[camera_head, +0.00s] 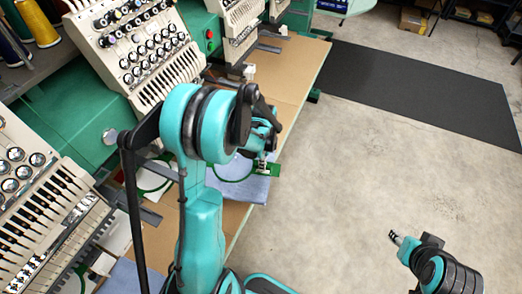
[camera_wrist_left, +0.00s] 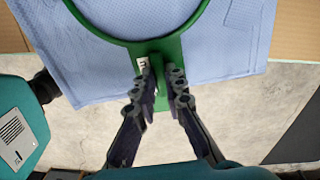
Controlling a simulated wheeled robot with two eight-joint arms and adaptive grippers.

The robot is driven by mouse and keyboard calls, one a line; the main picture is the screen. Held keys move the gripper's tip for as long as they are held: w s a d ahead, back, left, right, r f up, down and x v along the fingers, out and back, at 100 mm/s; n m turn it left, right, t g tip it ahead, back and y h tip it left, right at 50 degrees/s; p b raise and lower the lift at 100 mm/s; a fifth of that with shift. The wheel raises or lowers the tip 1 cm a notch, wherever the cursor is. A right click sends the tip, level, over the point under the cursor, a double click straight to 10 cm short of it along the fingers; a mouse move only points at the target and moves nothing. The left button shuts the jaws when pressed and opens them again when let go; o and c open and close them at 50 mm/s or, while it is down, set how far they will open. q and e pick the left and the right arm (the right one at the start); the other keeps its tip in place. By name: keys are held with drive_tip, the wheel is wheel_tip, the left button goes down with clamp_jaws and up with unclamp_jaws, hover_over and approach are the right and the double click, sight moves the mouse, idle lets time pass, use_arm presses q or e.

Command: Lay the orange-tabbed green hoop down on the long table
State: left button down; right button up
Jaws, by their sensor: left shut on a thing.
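A green hoop (camera_head: 232,177) is at the edge of the long table (camera_head: 298,75), over a light blue cloth (camera_head: 252,190). In the left wrist view its ring (camera_wrist_left: 139,41) is partly cut off by the top edge. My left gripper (camera_head: 262,155) is shut on the hoop's green tab, which lies between its fingers (camera_wrist_left: 161,85). No orange shows on the visible part of the tab. I cannot tell whether the hoop touches the cloth. My right gripper (camera_head: 395,238) is over the floor, away from the table; its opening is unclear.
Cream embroidery machine heads (camera_head: 135,50) line the table's far side. Another green hoop (camera_head: 153,177) is under a machine, left of my arm. A dark mat (camera_head: 410,85) lies on the open concrete floor (camera_head: 350,180). Thread cones (camera_head: 40,25) stand at upper left.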

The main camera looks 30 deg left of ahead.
use_arm(q)
drive_tip(key=shift+w+a+m, duration=0.15)
drive_tip(key=shift+a+m, duration=0.15)
drive_tip(key=shift+a, duration=0.15)
drive_tip(key=shift+f, duration=0.1)
drive_tip(key=shift+f+b, duration=1.35)
drive_tip(key=shift+f, duration=0.65)
drive_tip(key=shift+f+b, duration=0.65)
drive_tip(key=shift+f, duration=0.15)
drive_tip(key=c, duration=1.5)
unclamp_jaws()
wheel_tip(320, 180, up, 12)
drive_tip(key=shift+r, duration=0.1)
